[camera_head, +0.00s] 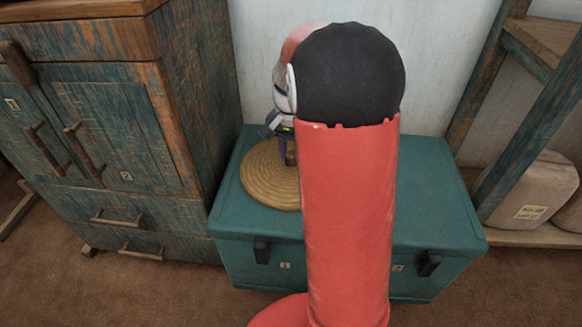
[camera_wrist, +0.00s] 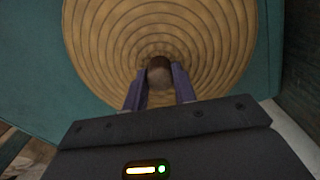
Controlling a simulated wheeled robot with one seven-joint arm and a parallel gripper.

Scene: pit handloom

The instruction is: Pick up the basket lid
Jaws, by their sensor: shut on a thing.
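The basket lid (camera_head: 262,181) is a round, tan, coiled disc over the top of the teal chest, towards its left side. In the wrist view the lid (camera_wrist: 100,40) fills the upper middle, with a round brown knob (camera_wrist: 159,75) at its centre. My gripper (camera_wrist: 160,80) is shut on the knob, one finger on each side. In the head view my gripper (camera_head: 289,155) is over the lid, partly hidden by my red arm, which also covers the lid's right part. I cannot tell whether the lid touches the chest top.
The teal chest (camera_head: 440,215) has dark latches on its front. A worn blue-green cabinet (camera_head: 120,130) stands close on the left. A wooden rack (camera_head: 530,110) with pale sacks (camera_head: 530,190) is on the right. A pale wall is behind.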

